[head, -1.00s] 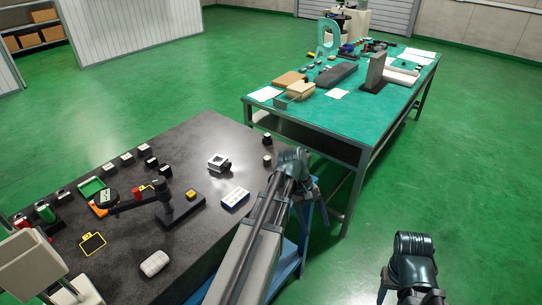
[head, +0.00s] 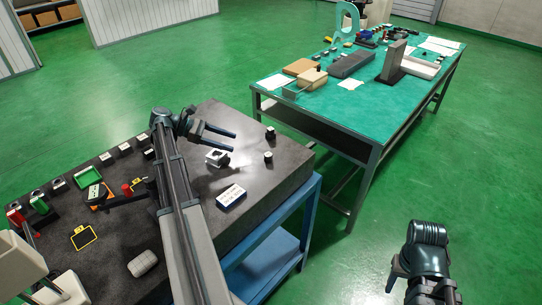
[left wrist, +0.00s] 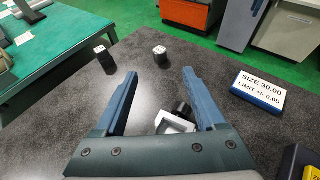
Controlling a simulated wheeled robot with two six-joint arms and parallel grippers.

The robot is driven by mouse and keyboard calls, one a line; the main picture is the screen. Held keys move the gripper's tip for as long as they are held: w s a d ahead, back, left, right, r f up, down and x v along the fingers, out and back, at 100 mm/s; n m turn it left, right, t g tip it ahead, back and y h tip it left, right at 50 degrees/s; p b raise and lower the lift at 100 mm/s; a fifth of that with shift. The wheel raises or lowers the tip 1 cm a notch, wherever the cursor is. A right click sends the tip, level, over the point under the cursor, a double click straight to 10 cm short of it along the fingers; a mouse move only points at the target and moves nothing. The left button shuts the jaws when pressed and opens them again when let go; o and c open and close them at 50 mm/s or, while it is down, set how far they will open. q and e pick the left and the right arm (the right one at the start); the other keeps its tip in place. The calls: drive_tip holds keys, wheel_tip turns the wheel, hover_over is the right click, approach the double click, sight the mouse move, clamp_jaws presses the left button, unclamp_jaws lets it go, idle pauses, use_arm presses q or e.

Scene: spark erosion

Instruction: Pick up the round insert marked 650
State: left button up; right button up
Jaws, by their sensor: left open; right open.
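Two small dark pieces with pale tops stand on the dark table's far right part, a farther one (head: 270,132) and a nearer one (head: 268,157). They also show in the left wrist view, the farther one (left wrist: 104,58) at left and the nearer one (left wrist: 160,54) ahead between the fingertips. I cannot read a 650 mark on either. My left gripper (head: 234,141) is open and empty above the table, short of both pieces; its fingers (left wrist: 160,74) point towards them. My right gripper (head: 418,288) is open, low over the floor at right, partly cut off.
A metal block with an opening (head: 217,158) sits below the left fingers. A size sign (head: 231,195) reading 30.00 stands near the table's front edge. Several small blocks, a green tray (head: 88,178) and a gauge stand occupy the left. A green-topped table (head: 335,105) stands behind.

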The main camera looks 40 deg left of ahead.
sight(263, 160)
use_arm(q)
drive_tip(key=b+x, duration=0.3)
drive_tip(key=x, duration=0.5)
drive_tip(key=shift+s+f, duration=0.15)
drive_tip(key=shift+w+d, duration=0.2)
drive_tip(key=shift+w, duration=0.05)
drive_tip(key=shift+f, duration=0.1)
drive_tip(key=shift+w+d+f+b, duration=0.15)
drive_tip(key=shift+d+f+b, duration=0.05)
drive_tip(key=shift+b, duration=0.25)
drive_tip(key=b+x, duration=0.1)
drive_tip(key=x, duration=0.1)
drive_tip(key=b+x, duration=0.1)
drive_tip(key=x, duration=0.1)
drive_tip(key=shift+f, duration=0.4)
drive_tip(key=shift+w+d, duration=0.1)
drive_tip(key=shift+w, duration=0.1)
drive_tip(key=shift+r, duration=0.1)
clamp_jaws()
